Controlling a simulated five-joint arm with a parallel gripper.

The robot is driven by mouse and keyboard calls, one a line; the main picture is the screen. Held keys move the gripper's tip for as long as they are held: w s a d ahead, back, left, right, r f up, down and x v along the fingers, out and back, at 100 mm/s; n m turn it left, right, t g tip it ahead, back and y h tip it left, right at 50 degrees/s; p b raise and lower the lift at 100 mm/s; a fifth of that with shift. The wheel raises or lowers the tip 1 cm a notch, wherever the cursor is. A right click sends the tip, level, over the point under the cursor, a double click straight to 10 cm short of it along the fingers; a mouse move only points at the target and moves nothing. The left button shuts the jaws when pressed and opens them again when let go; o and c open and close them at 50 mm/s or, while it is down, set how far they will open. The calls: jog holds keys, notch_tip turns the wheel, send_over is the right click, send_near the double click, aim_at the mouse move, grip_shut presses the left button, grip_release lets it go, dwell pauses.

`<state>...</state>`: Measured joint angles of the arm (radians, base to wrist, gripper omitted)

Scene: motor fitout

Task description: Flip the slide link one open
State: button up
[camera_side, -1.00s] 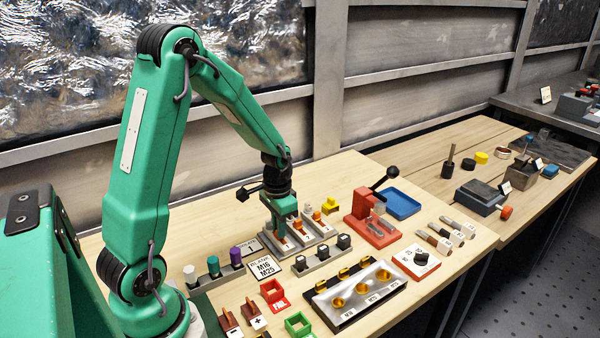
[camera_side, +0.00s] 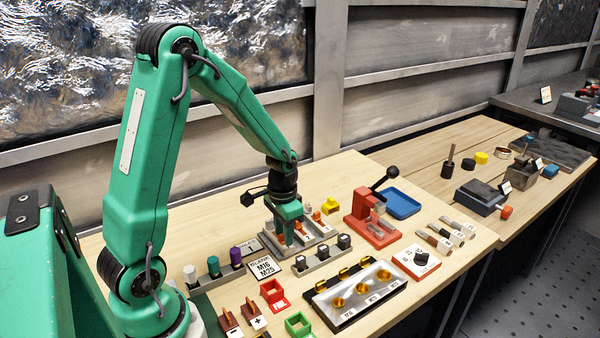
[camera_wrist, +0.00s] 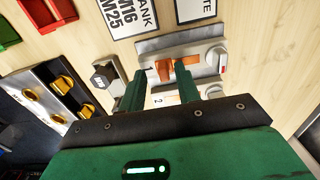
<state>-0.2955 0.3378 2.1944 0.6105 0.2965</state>
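Slide link one is a grey rail (camera_wrist: 153,45) marked 1, with an orange slider (camera_wrist: 164,70) and a white-grey knob (camera_wrist: 215,57) at its right end in the wrist view. My gripper (camera_wrist: 160,70) is open over this rail. A second rail marked 2 (camera_wrist: 159,98) is partly hidden by my gripper. In the side view, my gripper (camera_side: 288,240) is low over the link rails and hides the nearest one.
A grey block with black knobs (camera_side: 312,262) stands in front of the rails. A sign reading BLANK M16 M25 (camera_side: 264,267) lies to the left. A red press (camera_side: 372,228) stands to the right, with a yellow block (camera_side: 330,206) behind the rails.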

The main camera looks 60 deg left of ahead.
jog(key=shift+r, duration=3.9)
jog(key=shift+d+r, duration=0.1)
jog(key=shift+r, duration=0.05)
jog(key=s+d+r+t, duration=0.5)
jog(key=s+d+r, duration=0.5)
jog(key=s+r, duration=0.2)
jog(key=shift+r+t, duration=0.3)
jog(key=shift+r, duration=0.25)
jog(key=shift+d, duration=0.1)
